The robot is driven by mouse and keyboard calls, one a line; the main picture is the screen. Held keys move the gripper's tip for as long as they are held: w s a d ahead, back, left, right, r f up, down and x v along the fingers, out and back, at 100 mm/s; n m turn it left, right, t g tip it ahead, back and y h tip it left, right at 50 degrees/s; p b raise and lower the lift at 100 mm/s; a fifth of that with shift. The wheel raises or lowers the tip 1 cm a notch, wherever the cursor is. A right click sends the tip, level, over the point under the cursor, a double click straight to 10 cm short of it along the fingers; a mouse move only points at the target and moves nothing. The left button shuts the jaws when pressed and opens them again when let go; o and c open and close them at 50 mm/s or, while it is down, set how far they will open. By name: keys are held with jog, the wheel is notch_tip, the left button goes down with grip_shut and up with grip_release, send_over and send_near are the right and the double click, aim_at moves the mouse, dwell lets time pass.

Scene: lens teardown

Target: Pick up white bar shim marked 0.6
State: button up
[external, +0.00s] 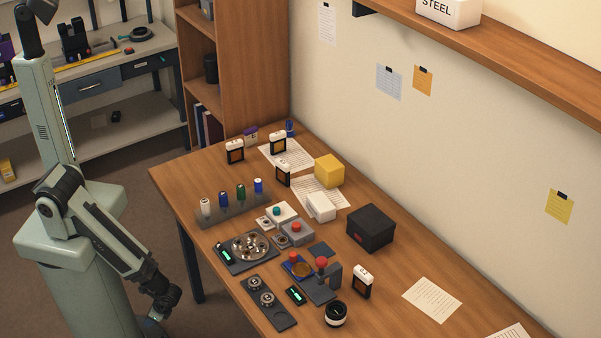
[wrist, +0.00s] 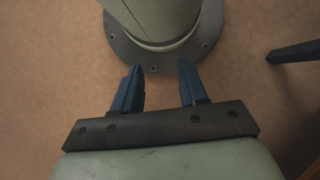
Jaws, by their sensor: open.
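I cannot make out a white bar shim marked 0.6; no such marking is readable at this size. Small white-topped dark pieces with amber faces stand on the wooden table, at its far left (external: 235,152), at the back (external: 278,142), near the papers (external: 283,173) and at the front right (external: 362,281). I cannot tell whether any is the shim. My gripper (wrist: 159,66) is open and empty in the wrist view, its blue fingers apart above the brown floor beside my base. In the external view it hangs low left of the table, partly cut off.
A round metal tray (external: 248,246), a rack of colored-handled tools (external: 232,204), a black box (external: 370,228), a yellow cube (external: 329,171) and a dark stand with a red knob (external: 322,277) crowd the table (external: 400,270). Its right side is clearer, with loose papers.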

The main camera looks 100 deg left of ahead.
dwell(0.5)
jog(key=shift+o, duration=1)
